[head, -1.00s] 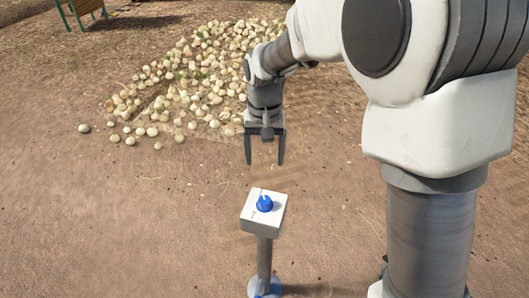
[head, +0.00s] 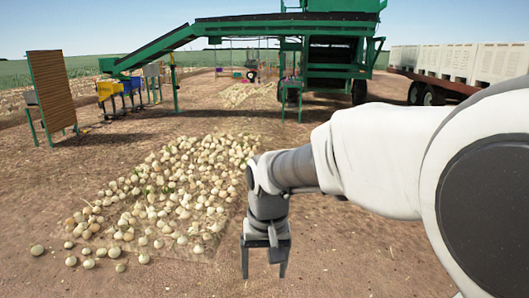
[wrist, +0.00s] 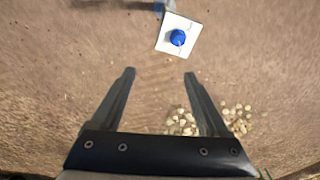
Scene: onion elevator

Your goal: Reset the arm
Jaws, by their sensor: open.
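My gripper (head: 264,272) points straight down with its two fingers apart and nothing between them. It also shows in the wrist view (wrist: 160,75), with bare soil beyond the fingers. In the wrist view a white box with a blue knob (wrist: 178,38) stands on its post past the fingertips, apart from them. The box is out of the head view now. My arm reaches in from the right of the head view and is bent downward at the wrist.
A pile of onions (head: 165,190) lies on the soil left of my gripper. Behind stand a green elevator machine (head: 290,55), a slatted brown panel (head: 52,88) and a trailer of white bins (head: 475,62). Bare soil is free right of the pile.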

